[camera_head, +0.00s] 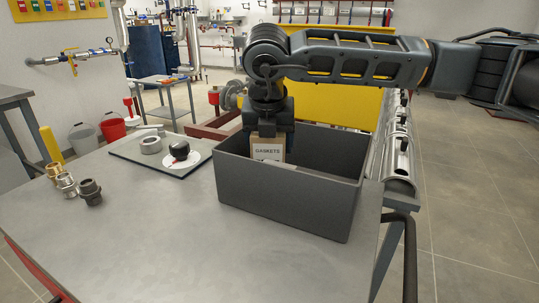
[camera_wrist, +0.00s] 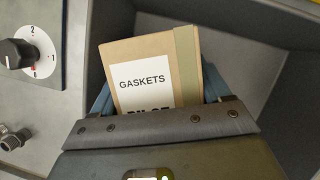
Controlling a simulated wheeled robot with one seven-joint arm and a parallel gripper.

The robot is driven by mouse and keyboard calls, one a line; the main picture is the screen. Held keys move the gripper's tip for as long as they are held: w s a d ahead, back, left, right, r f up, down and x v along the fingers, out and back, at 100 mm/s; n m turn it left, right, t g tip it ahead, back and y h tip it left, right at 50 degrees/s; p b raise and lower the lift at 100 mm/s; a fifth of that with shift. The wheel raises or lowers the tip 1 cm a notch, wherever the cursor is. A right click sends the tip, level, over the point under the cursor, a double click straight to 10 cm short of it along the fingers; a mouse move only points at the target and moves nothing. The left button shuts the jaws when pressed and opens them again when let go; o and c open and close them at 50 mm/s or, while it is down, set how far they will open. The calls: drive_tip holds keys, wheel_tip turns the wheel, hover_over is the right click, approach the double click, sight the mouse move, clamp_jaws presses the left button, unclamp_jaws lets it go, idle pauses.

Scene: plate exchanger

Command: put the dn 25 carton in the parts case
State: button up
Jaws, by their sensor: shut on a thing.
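A tan carton (camera_head: 268,151) with a white label reading GASKETS is held by my gripper (camera_head: 270,132) at the left part of the dark grey open parts case (camera_head: 285,202). The case's front wall hides the carton's lower end, so I cannot tell whether it touches the floor. In the wrist view the carton (camera_wrist: 188,62) sits between the fingers. A second label line there is partly hidden and looks like PILOT; no DN 25 marking is readable. The grey case interior (camera_wrist: 235,65) shows around it and looks empty where visible.
The case stands at the table's right side. Left of it are a dark-edged board (camera_head: 150,163) with a black knob (camera_head: 180,150) and a grey ring (camera_head: 151,145). Several metal fittings (camera_head: 90,192) stand farther left. The table front (camera_head: 170,250) is clear.

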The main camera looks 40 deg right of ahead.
drive_tip(key=shift+f, duration=1.65)
drive_tip(key=shift+f, duration=0.1)
drive_tip(key=o, duration=0.8)
drive_tip(key=shift+o, duration=0.2)
drive_tip(key=shift+r, duration=0.25)
drive_tip(key=v, duration=1.1)
drive_tip(key=shift+s+a+r, duration=0.1)
drive_tip(key=shift+r, duration=0.2)
